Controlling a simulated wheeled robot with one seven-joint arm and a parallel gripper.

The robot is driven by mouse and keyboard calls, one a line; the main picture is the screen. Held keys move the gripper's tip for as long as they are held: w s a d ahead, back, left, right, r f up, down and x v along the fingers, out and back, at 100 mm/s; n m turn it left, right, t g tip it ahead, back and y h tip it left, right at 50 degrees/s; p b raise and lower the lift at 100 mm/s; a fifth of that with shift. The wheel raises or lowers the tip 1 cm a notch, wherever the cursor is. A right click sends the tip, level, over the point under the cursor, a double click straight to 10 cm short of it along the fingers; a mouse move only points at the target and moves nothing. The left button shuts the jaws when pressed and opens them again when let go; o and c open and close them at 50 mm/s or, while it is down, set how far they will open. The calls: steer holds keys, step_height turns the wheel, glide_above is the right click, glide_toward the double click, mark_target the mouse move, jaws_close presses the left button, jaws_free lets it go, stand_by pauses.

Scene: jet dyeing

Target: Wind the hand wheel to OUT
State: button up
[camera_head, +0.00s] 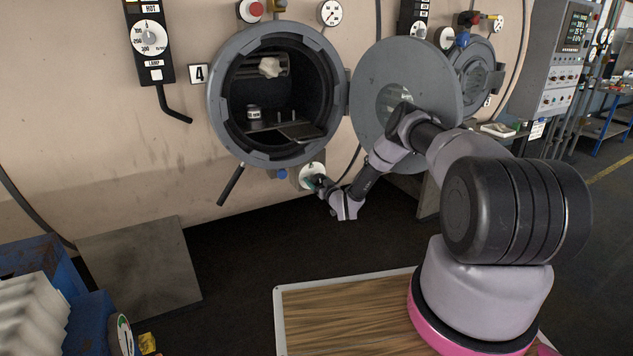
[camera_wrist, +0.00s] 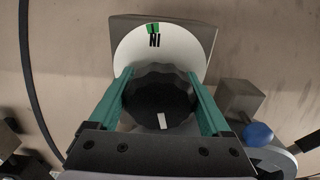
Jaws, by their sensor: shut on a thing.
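The hand wheel (camera_wrist: 160,98) is a dark, scalloped knob with a white mark near its lower edge in the wrist view. It sits in front of a white dial plate (camera_wrist: 135,48) with a green mark and the letters "NI" at the top as pictured. My gripper (camera_wrist: 158,92) has its two green fingers on either side of the knob, shut on it. In the head view my gripper (camera_head: 318,183) is at the small white dial below the round open chamber (camera_head: 222,115). The knob is mostly hidden there, and no OUT label is readable.
The open round door (camera_head: 378,75) hangs right of the chamber, behind my arm. A blue knob (camera_wrist: 258,134) and a grey block (camera_wrist: 240,98) are close by on the right of the wrist view. A black handle (camera_head: 231,185) hangs at left.

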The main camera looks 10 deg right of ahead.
steer(key=shift+s+f+m, duration=0.1)
steer(key=shift+m, duration=0.6)
steer(key=o, duration=1.2)
steer(key=shift+c, duration=0.2)
